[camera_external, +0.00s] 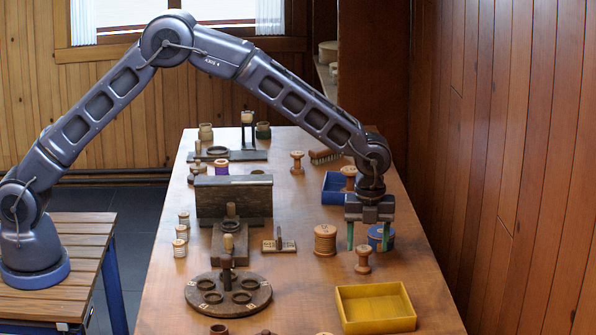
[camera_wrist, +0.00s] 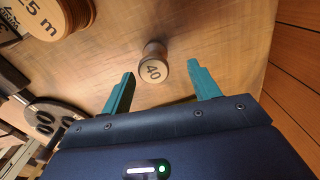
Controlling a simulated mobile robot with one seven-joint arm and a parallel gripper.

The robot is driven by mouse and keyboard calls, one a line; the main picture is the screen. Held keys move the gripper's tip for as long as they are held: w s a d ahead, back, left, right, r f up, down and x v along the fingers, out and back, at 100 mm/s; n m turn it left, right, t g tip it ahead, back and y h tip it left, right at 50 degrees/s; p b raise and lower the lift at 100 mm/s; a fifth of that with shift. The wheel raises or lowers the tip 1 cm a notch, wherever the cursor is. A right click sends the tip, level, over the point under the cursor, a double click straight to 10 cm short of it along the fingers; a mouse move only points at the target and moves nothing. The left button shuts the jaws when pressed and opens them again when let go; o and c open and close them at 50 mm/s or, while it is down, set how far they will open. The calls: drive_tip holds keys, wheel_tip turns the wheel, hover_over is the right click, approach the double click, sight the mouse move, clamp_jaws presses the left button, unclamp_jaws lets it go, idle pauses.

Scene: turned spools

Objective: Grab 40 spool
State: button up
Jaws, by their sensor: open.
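The 40 spool (camera_wrist: 153,65) is a small wooden spool with a dark "40" on its pale round end, seen in the wrist view. It stands on the table just beyond my fingertips, roughly in line with the gap between them. A small wooden spool (camera_external: 363,261) close to my gripper in the external view appears to be the same one; its label cannot be read there. My gripper (camera_external: 368,247) is open and points down, with teal fingers apart and nothing between them. It also shows in the wrist view (camera_wrist: 160,78). No contact with the spool is visible.
A large wooden spool (camera_external: 325,240) stands left of my gripper and a blue tin (camera_external: 381,237) right beside it. A blue tray (camera_external: 334,188) lies behind, a yellow tray (camera_external: 345,307) in front. A dark round holder (camera_external: 228,310) stands front left. A wooden wall (camera_external: 510,170) is at right.

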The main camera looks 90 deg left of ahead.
sight(364, 248)
drive_tip(key=shift+s+a+f, duration=0.1)
drive_tip(key=shift+s+f, duration=0.1)
drive_tip(key=shift+f, duration=1.15)
drive_tip(key=shift+s+a+f, duration=0.1)
drive_tip(key=shift+s+f, duration=0.05)
drive_tip(key=shift+f, duration=1.2)
drive_tip(key=shift+d, duration=0.1)
drive_tip(key=c, duration=1.1)
drive_tip(key=shift+o, duration=0.2)
drive_tip(key=shift+r, duration=0.1)
